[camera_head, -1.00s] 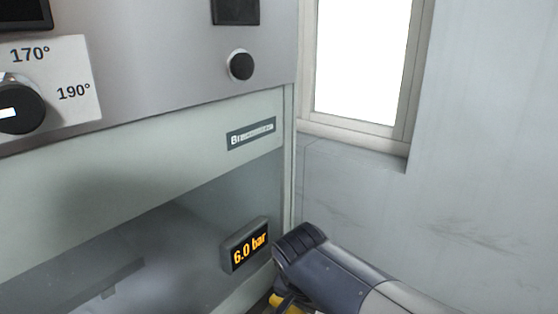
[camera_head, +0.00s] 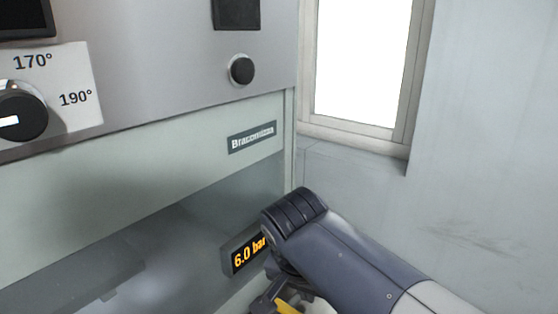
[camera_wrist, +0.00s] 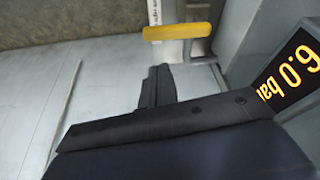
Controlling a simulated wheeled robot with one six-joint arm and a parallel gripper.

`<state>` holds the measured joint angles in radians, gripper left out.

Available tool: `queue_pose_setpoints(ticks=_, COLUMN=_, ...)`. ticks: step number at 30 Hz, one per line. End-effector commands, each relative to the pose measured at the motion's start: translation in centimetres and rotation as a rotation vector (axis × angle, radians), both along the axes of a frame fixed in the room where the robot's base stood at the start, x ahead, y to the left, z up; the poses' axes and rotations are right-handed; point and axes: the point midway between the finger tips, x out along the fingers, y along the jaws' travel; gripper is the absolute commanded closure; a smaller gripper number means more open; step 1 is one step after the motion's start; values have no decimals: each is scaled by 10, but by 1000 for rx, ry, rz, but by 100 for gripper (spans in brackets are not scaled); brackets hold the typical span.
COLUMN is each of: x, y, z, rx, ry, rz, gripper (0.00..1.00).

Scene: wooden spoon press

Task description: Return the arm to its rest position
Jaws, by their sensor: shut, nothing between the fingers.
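My arm (camera_head: 345,255) reaches in from the lower right in the head view, in front of the machine's right edge. Its dark end covers the right end of the pressure display (camera_head: 245,257), which reads 6.0 bar. My gripper (camera_wrist: 157,88) shows in the wrist view as dark fingers, shut and empty. In the head view the gripper is only partly seen, low at the bottom edge. A yellow bar (camera_wrist: 177,31) lies beyond the fingertips in the wrist view, apart from them.
The machine's front fills the left, with a temperature dial (camera_head: 20,112), a black round knob (camera_head: 242,70) and a name plate (camera_head: 252,137). A grey wall (camera_head: 485,150) and a bright window (camera_head: 362,60) stand to the right. Space before the wall above my arm is clear.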

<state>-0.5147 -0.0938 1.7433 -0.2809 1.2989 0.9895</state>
Motion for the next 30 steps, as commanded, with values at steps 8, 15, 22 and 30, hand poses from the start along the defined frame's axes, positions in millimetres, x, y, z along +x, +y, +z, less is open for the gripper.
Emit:
queue_pose_setpoints(ticks=8, x=4, y=-3, z=-15, rx=-3, ry=6, rz=-3, gripper=100)
queue_pose_setpoints(ticks=15, x=18, y=-9, z=-61, rx=-2, ry=5, rz=-3, gripper=100)
queue_pose_setpoints(ticks=22, x=43, y=-19, z=-80, rx=-1, ry=6, rz=-5, gripper=100)
queue_pose_setpoints(ticks=30, x=56, y=-20, z=-81, rx=0, ry=3, rz=161, gripper=100)
